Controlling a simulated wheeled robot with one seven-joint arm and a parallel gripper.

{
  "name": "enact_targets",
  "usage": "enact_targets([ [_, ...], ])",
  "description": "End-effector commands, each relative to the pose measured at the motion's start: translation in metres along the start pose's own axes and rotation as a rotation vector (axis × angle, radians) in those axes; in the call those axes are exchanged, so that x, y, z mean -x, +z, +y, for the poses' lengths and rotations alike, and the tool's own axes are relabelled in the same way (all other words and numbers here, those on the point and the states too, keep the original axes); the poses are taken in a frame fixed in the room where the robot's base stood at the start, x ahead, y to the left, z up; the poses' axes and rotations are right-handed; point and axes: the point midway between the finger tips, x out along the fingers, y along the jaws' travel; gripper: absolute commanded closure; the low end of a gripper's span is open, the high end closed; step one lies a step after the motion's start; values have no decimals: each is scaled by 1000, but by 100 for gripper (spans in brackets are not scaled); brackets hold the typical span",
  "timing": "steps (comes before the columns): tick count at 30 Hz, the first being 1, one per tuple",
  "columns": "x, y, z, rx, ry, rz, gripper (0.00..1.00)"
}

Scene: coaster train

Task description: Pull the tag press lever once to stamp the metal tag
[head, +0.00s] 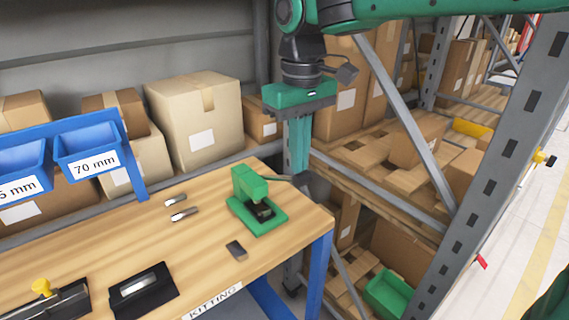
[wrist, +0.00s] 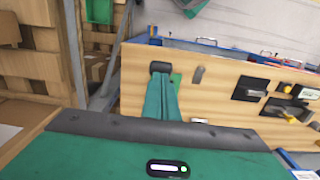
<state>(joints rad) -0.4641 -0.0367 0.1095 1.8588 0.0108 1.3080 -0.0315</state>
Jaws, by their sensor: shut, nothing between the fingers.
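The green tag press (head: 259,216) stands near the right end of the wooden workbench. Its thin dark lever reaches right from the press head to a dark knob (head: 307,186). A dark part sits in the press below its head; I cannot make out a tag there. My gripper (head: 301,170) points down with its green fingers together and empty, right at the knob. In the wrist view the fingertips (wrist: 161,80) meet the dark knob (wrist: 160,67), and most of the press (wrist: 176,79) is hidden behind the fingers. I cannot tell whether they touch the knob.
Two small metal pieces (head: 184,214) and a dark block (head: 236,250) lie on the workbench (head: 205,236). Black fixtures (head: 143,291) sit at its front left, blue bins (head: 88,148) at the left. A rack with cardboard boxes (head: 195,110) stands behind; a grey upright (head: 500,170) rises at right.

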Motion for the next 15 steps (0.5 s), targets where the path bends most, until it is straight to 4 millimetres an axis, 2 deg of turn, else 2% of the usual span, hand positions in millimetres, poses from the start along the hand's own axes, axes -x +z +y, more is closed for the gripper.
enact_targets([
  [15, -18, 3, 0, 0, 0, -1, 100],
])
